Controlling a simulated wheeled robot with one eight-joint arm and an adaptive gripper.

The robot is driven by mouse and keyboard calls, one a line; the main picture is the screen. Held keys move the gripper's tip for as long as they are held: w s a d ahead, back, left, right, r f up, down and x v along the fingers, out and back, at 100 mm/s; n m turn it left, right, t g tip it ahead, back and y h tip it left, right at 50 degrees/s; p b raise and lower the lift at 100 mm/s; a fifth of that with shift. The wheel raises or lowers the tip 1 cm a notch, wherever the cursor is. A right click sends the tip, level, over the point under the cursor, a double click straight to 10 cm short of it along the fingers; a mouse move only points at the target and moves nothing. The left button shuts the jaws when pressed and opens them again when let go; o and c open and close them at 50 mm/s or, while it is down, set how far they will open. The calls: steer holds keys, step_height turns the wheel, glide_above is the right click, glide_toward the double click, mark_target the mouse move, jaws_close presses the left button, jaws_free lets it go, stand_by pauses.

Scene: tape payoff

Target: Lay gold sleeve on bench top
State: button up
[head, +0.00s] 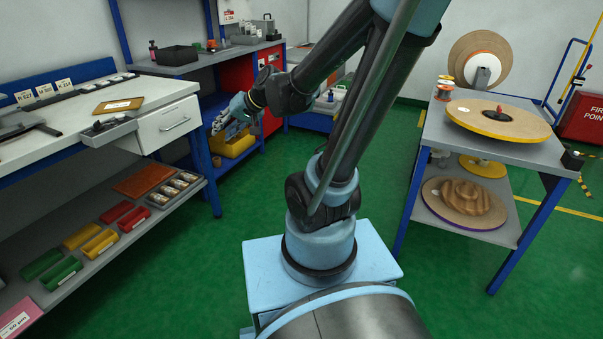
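Yellow-gold sleeves lie on the lower shelf under the left bench, one gold sleeve (82,236) behind another (99,244), between green and red ones. The bench top (75,122) is the pale surface above that shelf. My gripper (216,127) is to the right of the bench's right end, well away from the gold sleeves. It is small and angled in this view, so I cannot tell whether its fingers are open or shut. No sleeve shows clearly in it.
A yellow bin (232,143) stands behind my gripper. A reel table (478,150) stands at right.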

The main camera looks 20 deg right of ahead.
steer(key=s+d+f+g+h, duration=0.1)
steer(key=s+d+f+h, duration=0.1)
steer(key=s+d, duration=0.4)
steer(key=s+d+f+g+h, duration=0.1)
steer(key=s+d+f+h, duration=0.2)
steer(key=s+d, duration=0.3)
steer(key=s+d+f+g+h, duration=0.1)
steer(key=s+d+f+h, duration=0.1)
steer(key=s+d, duration=0.4)
steer(key=shift+d+f+h, duration=0.15)
steer(key=shift+d+f, duration=0.15)
steer(key=shift+d, duration=0.2)
steer(key=shift+d+f+h, duration=0.15)
steer(key=shift+d+f, duration=0.15)
steer(key=shift+d, duration=0.2)
steer(key=shift+c, duration=0.6)
steer(key=shift+s+d+g, duration=0.2)
steer(key=shift+d+g, duration=0.05)
steer(key=shift+g, duration=0.05)
jaws_close()
steer(key=shift+a, duration=0.1)
